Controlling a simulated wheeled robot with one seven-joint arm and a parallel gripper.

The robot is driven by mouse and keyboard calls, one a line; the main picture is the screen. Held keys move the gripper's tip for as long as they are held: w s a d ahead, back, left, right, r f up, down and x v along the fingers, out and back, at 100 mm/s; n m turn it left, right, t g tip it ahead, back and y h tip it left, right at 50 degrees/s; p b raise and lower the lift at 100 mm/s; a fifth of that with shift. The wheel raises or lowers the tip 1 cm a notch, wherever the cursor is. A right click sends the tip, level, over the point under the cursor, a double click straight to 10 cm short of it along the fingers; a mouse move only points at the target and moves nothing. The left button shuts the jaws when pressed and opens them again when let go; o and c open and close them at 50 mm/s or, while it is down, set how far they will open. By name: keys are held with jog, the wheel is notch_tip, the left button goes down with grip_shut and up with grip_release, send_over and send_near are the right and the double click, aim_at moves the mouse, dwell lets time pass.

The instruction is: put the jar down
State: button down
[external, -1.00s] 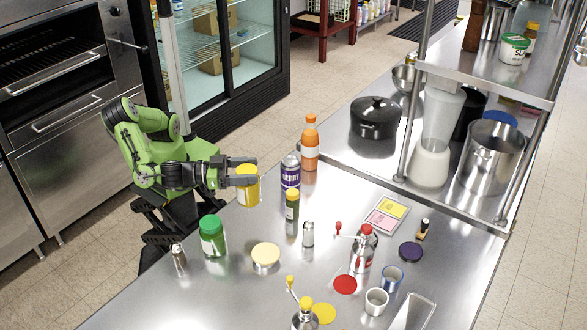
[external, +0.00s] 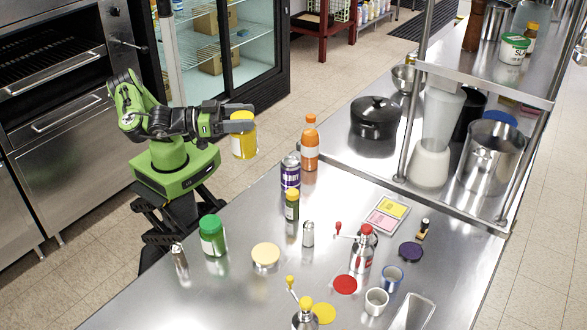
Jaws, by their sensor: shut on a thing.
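A yellow jar (external: 243,148) with a pale label is held upright in the external view. My gripper (external: 246,120) is shut on it around its upper part, and the fingers partly hide its top. The jar hangs in the air near the counter's left edge, clear of the steel counter (external: 215,292). In the picture it shows against the floor; I cannot tell whether it is over the counter.
Near the held jar stand an orange bottle (external: 310,146), a purple can (external: 290,172) and a small yellow-capped bottle (external: 292,205). A green-lidded jar (external: 213,236) and a cream-lidded jar (external: 265,256) stand closer.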

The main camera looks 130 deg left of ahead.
jog(key=shift+r, duration=0.9)
jog(key=w+a+f+n+g+y, duration=0.1)
jog(key=w+a+g+y, duration=0.1)
jog(key=a, duration=1.3)
jog(key=w+a+n+g+y, duration=0.1)
jog(key=w+a+n+g, duration=0.1)
jog(key=a, duration=1.2)
jog(key=s+a+n+g+y, duration=0.1)
jog(key=s+a, duration=0.2)
jog(key=a, duration=0.4)
jog(key=s+a+n+g+b, duration=0.1)
jog(key=s+a, duration=0.3)
jog(key=a, duration=0.4)
jog(key=s+a+g+y, duration=0.1)
jog(key=s+a, duration=0.2)
jog(key=a, duration=0.4)
notch_tip(320, 180, down, 27)
jog(key=b, duration=0.2)
jog(key=shift+s+a+f, duration=0.15)
jog(key=shift+s+a, duration=0.1)
jog(key=shift+a, duration=0.05)
jog(key=shift+f+b, duration=0.15)
jog(key=shift+b, duration=0.4)
